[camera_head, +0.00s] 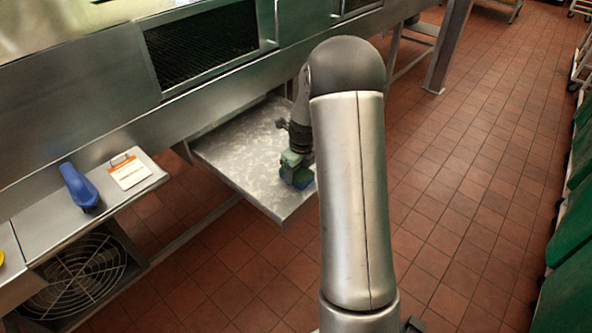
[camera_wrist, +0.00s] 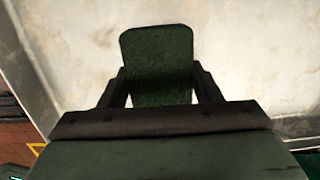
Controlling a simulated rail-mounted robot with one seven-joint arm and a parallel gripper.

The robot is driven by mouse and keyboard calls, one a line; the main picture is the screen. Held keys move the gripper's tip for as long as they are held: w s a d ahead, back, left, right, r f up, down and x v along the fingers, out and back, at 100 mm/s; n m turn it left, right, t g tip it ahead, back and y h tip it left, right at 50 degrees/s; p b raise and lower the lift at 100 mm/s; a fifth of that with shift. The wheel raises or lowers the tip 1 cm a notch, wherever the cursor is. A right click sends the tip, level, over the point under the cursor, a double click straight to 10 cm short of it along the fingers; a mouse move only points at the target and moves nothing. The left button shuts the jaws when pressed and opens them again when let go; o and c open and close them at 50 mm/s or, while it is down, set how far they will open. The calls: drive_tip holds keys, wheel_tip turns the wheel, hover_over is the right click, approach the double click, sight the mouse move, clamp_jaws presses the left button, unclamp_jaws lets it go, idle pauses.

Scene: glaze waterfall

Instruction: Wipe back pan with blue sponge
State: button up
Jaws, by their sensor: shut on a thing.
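The pan (camera_head: 238,150) is a grey metal tray with pale blotchy marks, sticking out from under the machine. My gripper (camera_head: 293,170) is low over its front right part. I cannot tell whether the sponge touches the pan. My arm hides the area to the right.
A blue-handled tool (camera_head: 80,187) and an orange-and-white card (camera_head: 128,171) lie on a metal ledge (camera_head: 55,222) at left. A round fan grille (camera_head: 88,272) is below. The steel machine (camera_head: 70,100) overhangs the pan's rear. Tiled floor (camera_head: 480,170) is open at right.

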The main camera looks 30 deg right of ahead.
drive_tip(key=shift+w+a, duration=0.25)
drive_tip(key=shift+w, duration=0.3)
drive_tip(key=shift+w+a, duration=0.25)
drive_tip(key=shift+w, duration=0.25)
drive_tip(key=shift+w+a+p, duration=0.1)
drive_tip(key=shift+w+p, duration=0.2)
drive_tip(key=shift+p, duration=0.05)
drive_tip(key=shift+w+a+r+p, duration=0.1)
drive_tip(key=shift+w+r+p, duration=0.1)
drive_tip(key=shift+r+p, duration=0.1)
wheel_tip(320, 180, up, 2)
drive_tip(key=shift+s+r+p, duration=0.1)
drive_tip(key=shift+r+p, duration=0.1)
drive_tip(key=shift+p, duration=0.4)
drive_tip(key=shift+r+p, duration=1.85)
drive_tip(key=shift+r, duration=0.65)
